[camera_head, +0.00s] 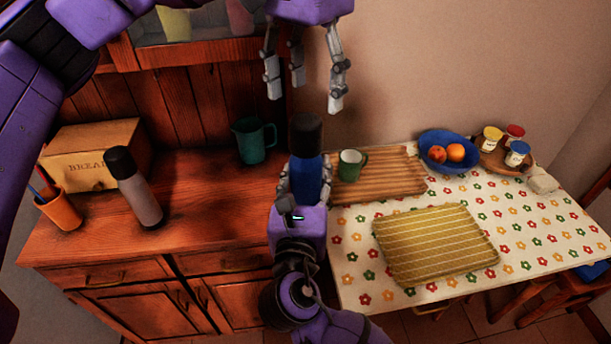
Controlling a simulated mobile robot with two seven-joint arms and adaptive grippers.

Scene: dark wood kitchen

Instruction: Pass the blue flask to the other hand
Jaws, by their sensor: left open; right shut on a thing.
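The blue flask (306,177) with a black cap stands upright in my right gripper (305,188), which is shut on its lower part. The flask is at the middle of the view, in front of the gap between the wooden cabinet and the table. My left gripper (304,92) is open and empty. It points down, above the flask's black cap and apart from it in the picture.
On the cabinet (205,190) are a grey flask (140,195), a bread box (92,155), an orange cup (62,212) and a green jug (252,141). The table holds a green mug (350,165), wooden board (395,178), fruit bowl (436,160), jars (515,155) and yellow mat (435,245).

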